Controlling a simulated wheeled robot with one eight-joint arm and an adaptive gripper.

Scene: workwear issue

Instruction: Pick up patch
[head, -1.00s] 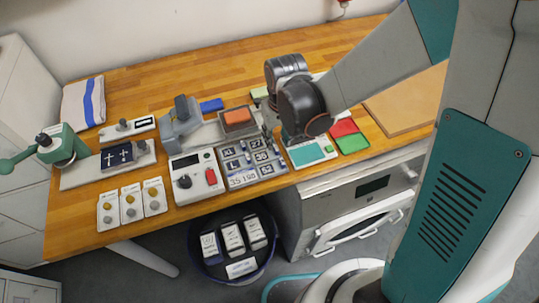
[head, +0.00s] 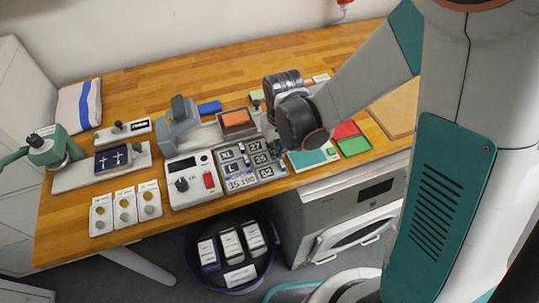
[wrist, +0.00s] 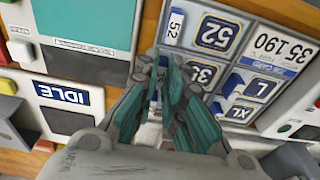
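The patches are dark blue with white sizes and lie in a grey compartment tray (head: 283,168) on the bench. In the wrist view I see a 52 patch (wrist: 216,34), an L patch (wrist: 262,88) and an XL patch (wrist: 240,114). Another patch (wrist: 204,73) is partly covered by my fingers. My gripper (wrist: 160,68) is low over the tray's edge, its teal fingers close together with a narrow gap. Something pale and bluish shows between them; I cannot tell whether it is held.
A press (head: 180,125), red and green blocks (head: 353,146) and button cards (head: 125,207) are nearby. The bench's back is mostly clear.

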